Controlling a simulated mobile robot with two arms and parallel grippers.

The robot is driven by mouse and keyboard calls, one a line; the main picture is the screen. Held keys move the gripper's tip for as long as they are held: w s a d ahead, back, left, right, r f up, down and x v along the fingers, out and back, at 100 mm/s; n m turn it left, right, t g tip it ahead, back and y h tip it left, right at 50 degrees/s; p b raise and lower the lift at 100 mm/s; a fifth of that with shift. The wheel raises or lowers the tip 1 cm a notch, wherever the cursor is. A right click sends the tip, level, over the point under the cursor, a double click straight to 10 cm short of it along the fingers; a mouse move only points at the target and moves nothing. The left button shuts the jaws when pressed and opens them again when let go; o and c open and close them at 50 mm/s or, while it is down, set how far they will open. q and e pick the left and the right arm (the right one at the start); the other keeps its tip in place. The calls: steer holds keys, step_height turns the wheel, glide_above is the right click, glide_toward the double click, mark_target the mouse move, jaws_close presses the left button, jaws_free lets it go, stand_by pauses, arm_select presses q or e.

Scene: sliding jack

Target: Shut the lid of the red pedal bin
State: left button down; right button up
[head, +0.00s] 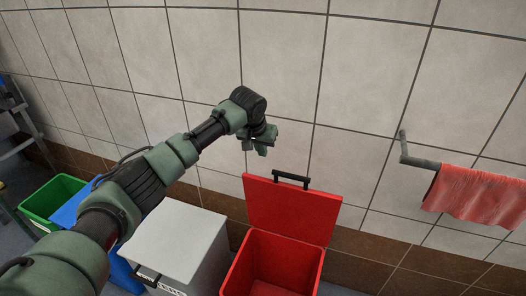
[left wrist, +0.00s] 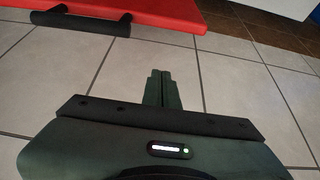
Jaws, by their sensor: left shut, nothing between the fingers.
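The red pedal bin (head: 233,272) stands at the lower middle of the head view, its inside showing. Its red lid (head: 290,212) is open and stands up, tilted back toward the wall, with a black handle (head: 291,179) on its top edge. In the left wrist view the lid (left wrist: 170,12) and its handle (left wrist: 80,36) show at the top. My left gripper (head: 262,148) is shut and empty, above and a little left of the handle, apart from the lid. Its closed fingers (left wrist: 161,88) show in the left wrist view. My right gripper is not in view.
A white bin (head: 170,240) with a closed lid stands left of the red one. A blue bin (head: 72,208) and an open green bin (head: 50,196) are farther left. A red towel (head: 475,194) hangs from a grey wall rail (head: 418,162) at right. The tiled wall is behind.

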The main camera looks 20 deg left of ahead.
arm_select(q)
steer(key=f+p, duration=0.1)
steer(key=f, duration=0.2)
steer(key=s+f+p, duration=0.1)
steer(key=f, duration=0.3)
steer(key=shift+s, duration=0.2)
stand_by(0.4)
steer(key=shift+f, duration=0.1)
